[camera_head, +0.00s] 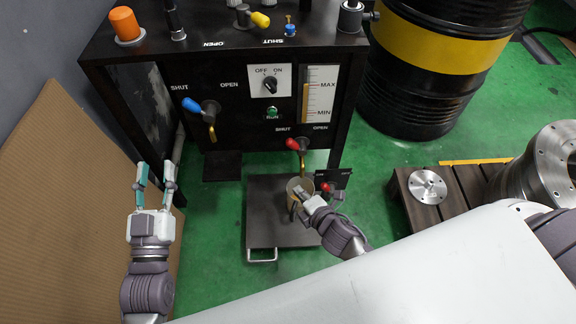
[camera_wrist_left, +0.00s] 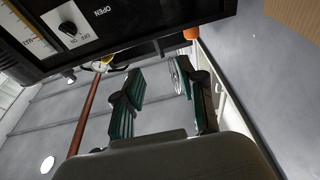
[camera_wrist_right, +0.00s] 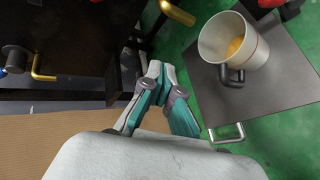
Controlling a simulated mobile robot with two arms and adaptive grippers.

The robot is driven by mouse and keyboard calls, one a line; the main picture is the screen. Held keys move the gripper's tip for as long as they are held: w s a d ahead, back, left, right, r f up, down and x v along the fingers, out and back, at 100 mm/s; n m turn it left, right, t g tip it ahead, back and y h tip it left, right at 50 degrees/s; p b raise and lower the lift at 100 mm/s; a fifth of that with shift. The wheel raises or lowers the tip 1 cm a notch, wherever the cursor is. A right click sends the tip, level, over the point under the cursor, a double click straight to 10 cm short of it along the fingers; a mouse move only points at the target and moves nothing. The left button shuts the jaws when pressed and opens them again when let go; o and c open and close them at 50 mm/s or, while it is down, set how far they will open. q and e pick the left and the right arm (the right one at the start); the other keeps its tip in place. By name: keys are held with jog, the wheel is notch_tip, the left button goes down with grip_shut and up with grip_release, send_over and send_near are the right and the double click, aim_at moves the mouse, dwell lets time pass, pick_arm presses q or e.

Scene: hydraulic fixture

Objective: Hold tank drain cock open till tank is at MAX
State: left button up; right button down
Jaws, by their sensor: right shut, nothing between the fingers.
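The sight gauge (camera_head: 318,94) on the black fixture has MAX and MIN marks, and its amber column reaches about MAX. A red-handled cock (camera_head: 297,145) below it has its handle toward SHUT. A blue-handled cock (camera_head: 205,106) at left also points toward SHUT. No label naming the drain cock is legible. A pale mug (camera_wrist_right: 234,42) with orange liquid stands below the red cock's spout. My right gripper (camera_head: 298,194) is shut and empty beside the mug; its fingers (camera_wrist_right: 155,75) appear apart from it. My left gripper (camera_head: 156,168) is open and empty, left of the fixture.
The mug stands on a dark platform (camera_head: 270,222) with a handle. Another red knob (camera_head: 325,187) on a black plate is close by. A pump switch (camera_head: 269,85) and green RUN lamp are on the panel. A drum (camera_head: 430,60) and pallet (camera_head: 440,212) stand at right, cardboard at left.

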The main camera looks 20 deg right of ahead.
pick_arm(q)
jog(key=s+r+t+h+b, duration=0.1)
jog(key=s+r+t+b, duration=0.2)
jog(key=r, duration=0.8)
jog(key=s+t, duration=0.1)
jog(key=s, duration=0.1)
jog(key=shift+s+a+t+b, duration=0.3)
jog(key=shift+s+a, duration=0.05)
jog(key=shift+s, duration=0.05)
pick_arm(e)
jog(key=w+a+r+n+t+y, duration=0.1)
jog(key=w+r+n+t, duration=0.1)
jog(key=w+r+n, duration=0.1)
notch_tip(320, 180, up, 2)
jog(key=shift+a+n+t, duration=0.3)
jog(key=shift+a+n, duration=0.1)
jog(key=shift+n, duration=0.2)
